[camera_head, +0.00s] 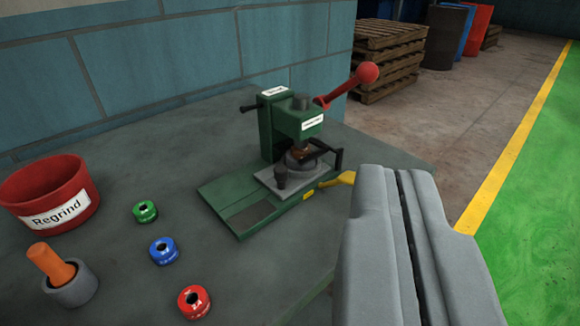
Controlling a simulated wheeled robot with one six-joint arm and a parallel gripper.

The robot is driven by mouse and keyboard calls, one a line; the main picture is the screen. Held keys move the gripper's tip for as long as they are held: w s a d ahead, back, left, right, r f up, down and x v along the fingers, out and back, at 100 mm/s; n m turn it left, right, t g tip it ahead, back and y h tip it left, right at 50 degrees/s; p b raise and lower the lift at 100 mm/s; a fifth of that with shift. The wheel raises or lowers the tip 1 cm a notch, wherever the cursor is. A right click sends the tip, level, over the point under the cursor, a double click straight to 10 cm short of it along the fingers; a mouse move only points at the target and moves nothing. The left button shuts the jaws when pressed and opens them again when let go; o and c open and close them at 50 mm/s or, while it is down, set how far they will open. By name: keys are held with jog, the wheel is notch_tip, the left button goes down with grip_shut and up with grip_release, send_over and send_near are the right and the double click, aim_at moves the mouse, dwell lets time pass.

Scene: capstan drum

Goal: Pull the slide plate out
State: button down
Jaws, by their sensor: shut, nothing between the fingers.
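A green bench press (274,125) stands on the grey table. A light grey slide plate (264,178) lies on its green base, under the press head. A black handle loop (335,157) shows at the right of the press. My gripper (397,172) is large at the lower right, to the right of and apart from the plate. Its two grey fingers are shut with nothing held.
A red Regrind bin (48,196), a cup with an orange rod (70,290), and green (145,211), blue (164,250) and red (194,301) rings stand left. A red-ball lever (366,73) and yellow handle (338,181) project right. A tiled wall (160,65) is behind.

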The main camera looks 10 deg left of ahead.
jog(key=c, duration=1.6)
grip_release()
jog(key=shift+w, duration=0.2)
jog(key=shift+o, duration=0.3)
jog(key=w+a+n+g+y, duration=0.1)
jog(key=w+a+n+g, duration=0.1)
jog(key=w+g, duration=0.4)
jog(key=w, duration=0.4)
jog(key=shift+w+n, duration=0.3)
jog(key=shift+w, duration=0.1)
jog(key=n+g+y, duration=0.1)
jog(key=n+g, duration=0.3)
jog(key=g, duration=0.3)
send_near(280, 170)
jog(key=shift+g, duration=0.3)
jog(key=x, duration=0.8)
jog(key=shift+w+f, duration=0.15)
jog(key=shift+w, duration=0.35)
jog(key=shift+f, duration=0.15)
grip_shut()
jog(key=shift+s, duration=0.15)
